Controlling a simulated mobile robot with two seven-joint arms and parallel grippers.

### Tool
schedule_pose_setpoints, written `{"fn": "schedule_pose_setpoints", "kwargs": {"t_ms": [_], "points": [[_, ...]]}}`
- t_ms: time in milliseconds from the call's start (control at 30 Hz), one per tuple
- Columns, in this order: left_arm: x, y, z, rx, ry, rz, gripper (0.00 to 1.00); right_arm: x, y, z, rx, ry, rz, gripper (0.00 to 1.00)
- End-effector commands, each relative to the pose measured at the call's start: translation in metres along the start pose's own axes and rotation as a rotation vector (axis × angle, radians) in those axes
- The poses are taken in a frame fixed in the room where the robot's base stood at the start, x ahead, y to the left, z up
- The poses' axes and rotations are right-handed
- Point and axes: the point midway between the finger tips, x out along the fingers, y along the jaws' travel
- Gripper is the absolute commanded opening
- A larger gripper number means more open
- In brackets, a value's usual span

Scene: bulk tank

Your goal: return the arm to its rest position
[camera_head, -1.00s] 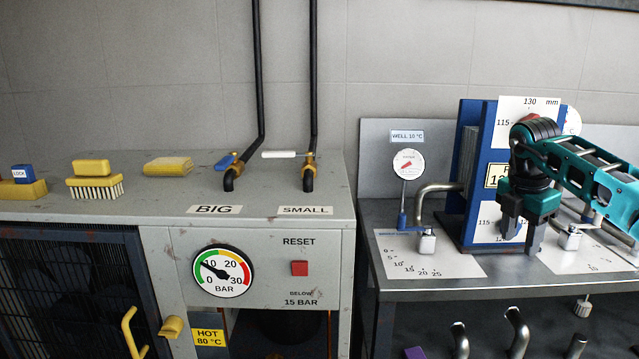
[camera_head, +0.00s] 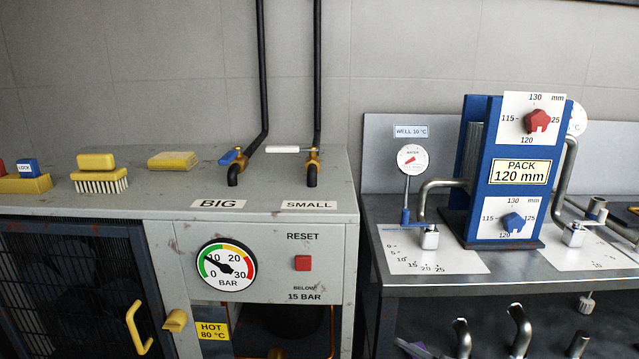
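Neither of my grippers shows in the head view. The blue plate pack (camera_head: 517,172) stands on the steel table at the right, in full sight. It has a red knob (camera_head: 537,121) on its upper dial and a blue knob (camera_head: 512,222) on its lower dial. Nothing of mine covers or touches either knob.
The steel table (camera_head: 450,277) carries a round gauge (camera_head: 412,158) and bent pipes. The grey cabinet (camera_head: 345,225) at the left has a pressure gauge (camera_head: 226,267), a red reset button (camera_head: 303,263) and two valves on top.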

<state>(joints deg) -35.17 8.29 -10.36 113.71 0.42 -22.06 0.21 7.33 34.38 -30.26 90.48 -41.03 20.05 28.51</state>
Motion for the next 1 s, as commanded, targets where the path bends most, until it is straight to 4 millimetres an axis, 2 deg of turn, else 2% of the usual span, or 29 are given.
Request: {"fn": "schedule_pose_setpoints", "kwargs": {"t_ms": [33,133,333,500,633,1000], "points": [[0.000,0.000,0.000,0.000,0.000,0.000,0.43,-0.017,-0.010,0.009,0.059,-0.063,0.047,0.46],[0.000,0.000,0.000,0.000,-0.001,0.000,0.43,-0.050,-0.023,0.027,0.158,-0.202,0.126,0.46],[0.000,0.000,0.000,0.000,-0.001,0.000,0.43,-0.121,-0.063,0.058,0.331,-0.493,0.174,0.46],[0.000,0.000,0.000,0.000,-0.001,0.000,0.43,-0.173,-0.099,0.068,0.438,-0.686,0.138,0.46],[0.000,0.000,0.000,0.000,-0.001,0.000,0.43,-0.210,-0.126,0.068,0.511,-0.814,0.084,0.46],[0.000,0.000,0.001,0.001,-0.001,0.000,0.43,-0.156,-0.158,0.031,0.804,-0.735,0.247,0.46]]}}
